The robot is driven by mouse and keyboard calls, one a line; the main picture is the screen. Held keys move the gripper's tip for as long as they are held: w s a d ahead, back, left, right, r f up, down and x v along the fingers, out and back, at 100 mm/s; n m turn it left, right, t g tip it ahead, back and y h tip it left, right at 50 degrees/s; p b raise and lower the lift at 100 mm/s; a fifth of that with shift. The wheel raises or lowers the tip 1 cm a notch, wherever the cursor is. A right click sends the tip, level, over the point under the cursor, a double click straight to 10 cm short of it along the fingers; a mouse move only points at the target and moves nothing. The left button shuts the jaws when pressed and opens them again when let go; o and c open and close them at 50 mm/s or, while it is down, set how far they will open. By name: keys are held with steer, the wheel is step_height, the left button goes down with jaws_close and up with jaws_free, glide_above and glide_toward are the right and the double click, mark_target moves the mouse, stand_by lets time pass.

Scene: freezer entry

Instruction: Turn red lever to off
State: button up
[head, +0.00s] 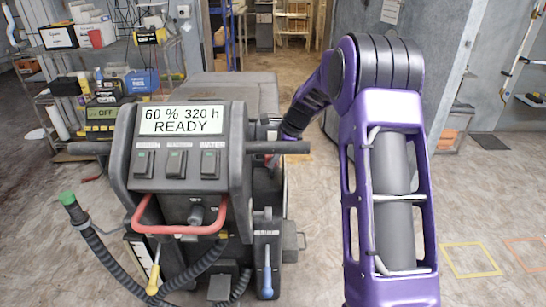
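A dark grey floor machine (183,177) stands just ahead, left of centre. Its screen (181,121) reads "60 % 320 h READY". A red U-shaped bar (180,229) spans the front below three panel switches (176,163). It is the only clearly red handle-like part I see; no on or off mark shows beside it. A yellow lever (154,272) and a blue lever (267,272) sit lower down. My purple arm rises at the right and bends away to the left, its far end passing behind the machine's right side. My gripper is hidden.
A black hose with a green tip (68,198) curves at the machine's left. A black bar (280,147) sticks out right. Floor at right is open, with a yellow outlined square (470,260).

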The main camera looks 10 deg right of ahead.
jaws_close()
stand_by(1.0)
